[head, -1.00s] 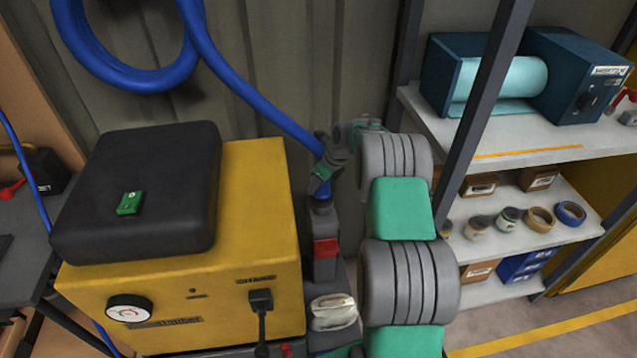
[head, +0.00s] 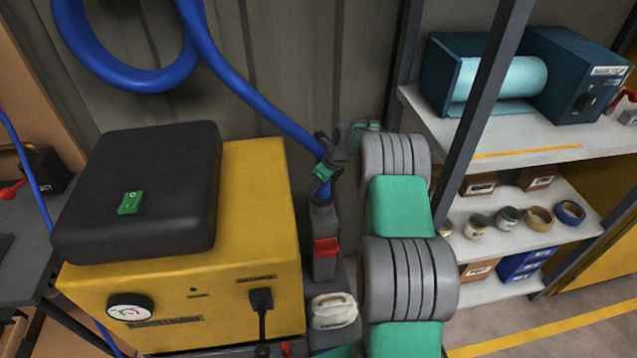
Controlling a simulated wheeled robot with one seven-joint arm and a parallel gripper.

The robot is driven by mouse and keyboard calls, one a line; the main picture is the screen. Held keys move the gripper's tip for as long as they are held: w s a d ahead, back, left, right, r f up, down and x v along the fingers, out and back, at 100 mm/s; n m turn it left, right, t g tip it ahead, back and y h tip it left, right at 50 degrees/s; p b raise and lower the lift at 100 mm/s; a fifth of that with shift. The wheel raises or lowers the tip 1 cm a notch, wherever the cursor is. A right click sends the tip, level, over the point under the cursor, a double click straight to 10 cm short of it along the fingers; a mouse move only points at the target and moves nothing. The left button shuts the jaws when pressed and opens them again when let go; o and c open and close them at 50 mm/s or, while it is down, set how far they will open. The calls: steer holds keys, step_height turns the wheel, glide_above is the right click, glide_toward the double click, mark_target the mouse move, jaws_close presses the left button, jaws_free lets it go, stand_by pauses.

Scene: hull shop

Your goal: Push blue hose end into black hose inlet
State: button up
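The blue hose (head: 250,97) hangs in a loop at upper left and runs down to my gripper (head: 323,172). My gripper is closed around the hose near its end, with the fingers partly hidden by the hose and wrist. The blue hose end (head: 323,192) points down just below the fingers, at the top of the black hose inlet (head: 322,220). The inlet is an upright dark fitting with a red part on its front, right of the yellow machine. The hose end meets the inlet's top in the picture; how deep it sits inside cannot be told.
The yellow machine (head: 262,200) with a black cover (head: 140,240) stands close left of the inlet. A white item (head: 332,311) lies below the inlet. A dark shelf post (head: 478,125) and shelves (head: 540,140) with jars and tape rolls are at right.

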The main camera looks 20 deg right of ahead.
steer(key=shift+f, duration=0.25)
steer(key=o, duration=1.3)
steer(key=shift+o, duration=0.2)
steer(key=v, duration=0.7)
steer(key=shift+s+r, duration=0.15)
steer(key=shift+r, duration=0.2)
